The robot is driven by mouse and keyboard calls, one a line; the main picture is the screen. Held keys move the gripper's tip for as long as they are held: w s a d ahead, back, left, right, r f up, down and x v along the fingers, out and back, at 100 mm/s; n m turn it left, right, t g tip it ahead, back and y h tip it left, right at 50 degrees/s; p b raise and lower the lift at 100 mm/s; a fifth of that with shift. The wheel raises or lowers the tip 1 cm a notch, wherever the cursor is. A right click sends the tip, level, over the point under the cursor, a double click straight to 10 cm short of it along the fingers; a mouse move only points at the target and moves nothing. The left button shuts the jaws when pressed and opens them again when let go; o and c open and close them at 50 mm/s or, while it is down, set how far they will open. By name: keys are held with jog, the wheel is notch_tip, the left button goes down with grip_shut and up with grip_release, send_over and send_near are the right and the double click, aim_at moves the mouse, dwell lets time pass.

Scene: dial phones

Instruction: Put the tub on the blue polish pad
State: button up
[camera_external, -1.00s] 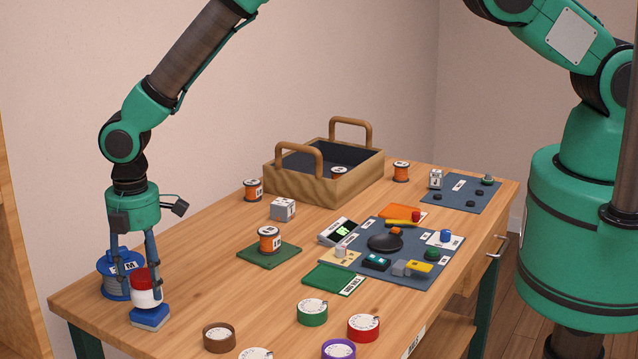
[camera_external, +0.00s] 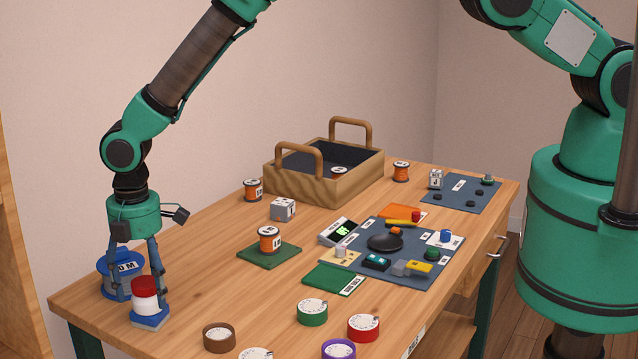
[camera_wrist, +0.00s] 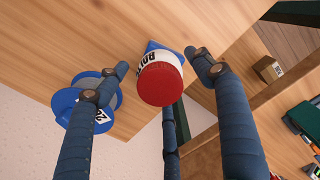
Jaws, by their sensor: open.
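The tub (camera_external: 145,294) is white with a red lid and stands upright on the blue polish pad (camera_external: 150,319) at the near left of the table. In the wrist view the tub (camera_wrist: 160,82) shows its red lid, with a corner of the blue pad (camera_wrist: 153,46) behind it. My gripper (camera_external: 143,297) is open around the tub, its fingers spread to either side. In the wrist view my gripper's fingers (camera_wrist: 158,62) stand apart from the tub.
A large blue spool (camera_external: 122,272) stands just behind my gripper, close to a finger. Several dial discs (camera_external: 312,312) lie along the front edge. A wooden crate (camera_external: 325,180) stands at the back. An orange spool (camera_external: 269,240) sits on a green pad. Bare table lies between.

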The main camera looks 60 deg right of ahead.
aim_at(144, 282)
jog(key=shift+r, duration=0.2)
notch_tip(144, 282, up, 12)
jog(key=shift+b, duration=0.3)
dwell(0.5)
dwell(0.5)
